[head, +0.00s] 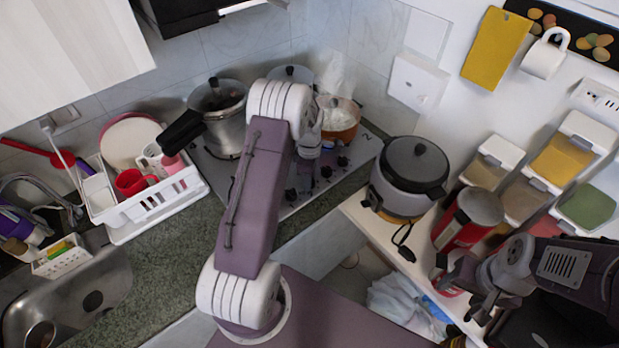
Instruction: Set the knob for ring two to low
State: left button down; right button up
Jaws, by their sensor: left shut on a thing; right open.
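The hob (213,165) is set in the counter, with a row of dark knobs along its front edge. Knobs show at the left (291,195), in the middle (326,172) and at the right (342,161). A figure "2" is marked near the hob's right corner. My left gripper (307,172) points down at the knob row, shut on a knob that it mostly hides. The knob's setting and any label are too small to read. My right gripper (481,297) is open and empty at the lower right, far from the hob.
A pressure cooker (222,105) and an orange pot (340,118) stand on the hob. A rice cooker (412,172) is on the shelf to the right, near spice dispensers (560,160) and a red canister (466,222). A white dish rack (150,207) stands left.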

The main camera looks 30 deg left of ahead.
pick_arm(q)
jog(key=m, duration=1.4)
jog(key=shift+m+p, duration=0.3)
jog(key=shift+m, duration=0.1)
jog(key=m, duration=0.4)
jog(key=shift+w+m, duration=0.1)
jog(key=shift+m, duration=0.2)
jog(key=c, duration=1)
grip_release()
jog(key=shift+o, duration=0.2)
notch_tip(320, 180, up, 9)
jog(key=shift+r+b, duration=0.1)
jog(key=shift+b, duration=0.6)
